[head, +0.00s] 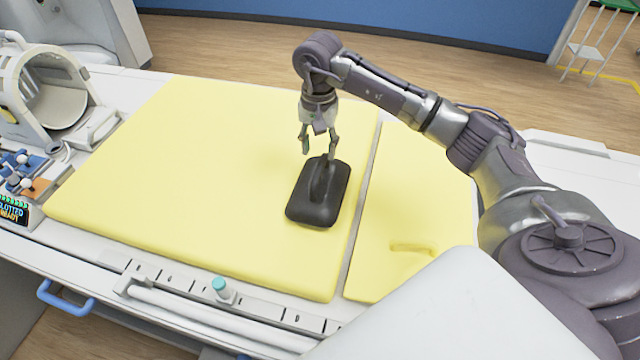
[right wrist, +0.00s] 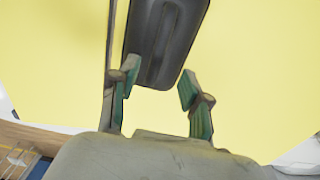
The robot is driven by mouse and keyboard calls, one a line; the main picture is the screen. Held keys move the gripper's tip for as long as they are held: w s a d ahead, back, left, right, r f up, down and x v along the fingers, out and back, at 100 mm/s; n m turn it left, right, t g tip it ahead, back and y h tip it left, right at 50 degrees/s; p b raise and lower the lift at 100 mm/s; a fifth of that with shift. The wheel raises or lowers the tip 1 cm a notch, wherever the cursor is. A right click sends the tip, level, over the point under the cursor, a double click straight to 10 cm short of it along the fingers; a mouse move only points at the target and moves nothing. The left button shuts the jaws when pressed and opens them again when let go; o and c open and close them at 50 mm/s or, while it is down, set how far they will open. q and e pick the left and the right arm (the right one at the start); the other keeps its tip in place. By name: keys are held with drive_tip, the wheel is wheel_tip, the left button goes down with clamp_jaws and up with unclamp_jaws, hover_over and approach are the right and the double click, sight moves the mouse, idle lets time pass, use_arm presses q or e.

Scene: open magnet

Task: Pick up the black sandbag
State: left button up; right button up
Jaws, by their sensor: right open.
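The black sandbag (head: 318,203) lies on the large yellow pad (head: 200,170), near that pad's right edge. It has a raised strip along its middle. My right gripper (head: 318,152) is above the far end of the sandbag, pointing down, with its fingers apart and nothing between them. In the right wrist view the sandbag (right wrist: 166,40) is at the top, past the open fingertips (right wrist: 160,80). I cannot tell the exact gap between fingers and bag. My left gripper is not in view.
A second yellow pad (head: 420,225) lies to the right, past a narrow gap. A white ring-shaped coil (head: 55,90) and small coloured items (head: 25,175) stand at the left. A teal-capped knob (head: 220,287) is on the front rail. The large pad left of the sandbag is clear.

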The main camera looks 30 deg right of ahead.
sight(320, 166)
drive_tip(key=shift+s+f+p, duration=0.2)
drive_tip(key=shift+f+p, duration=0.45)
drive_tip(key=shift+p, duration=0.15)
wheel_tip(320, 166, down, 3)
drive_tip(key=shift+s+f+p, duration=0.15)
drive_tip(key=shift+f+p, duration=0.05)
drive_tip(key=shift+p, duration=0.6)
drive_tip(key=shift+f, duration=0.3)
clamp_jaws()
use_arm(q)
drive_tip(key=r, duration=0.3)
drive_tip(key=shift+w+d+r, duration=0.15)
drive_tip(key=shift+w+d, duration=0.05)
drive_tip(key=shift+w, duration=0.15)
use_arm(e)
drive_tip(key=shift+r, duration=0.2)
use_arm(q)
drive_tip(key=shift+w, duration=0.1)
use_arm(e)
drive_tip(key=shift+w, duration=0.2)
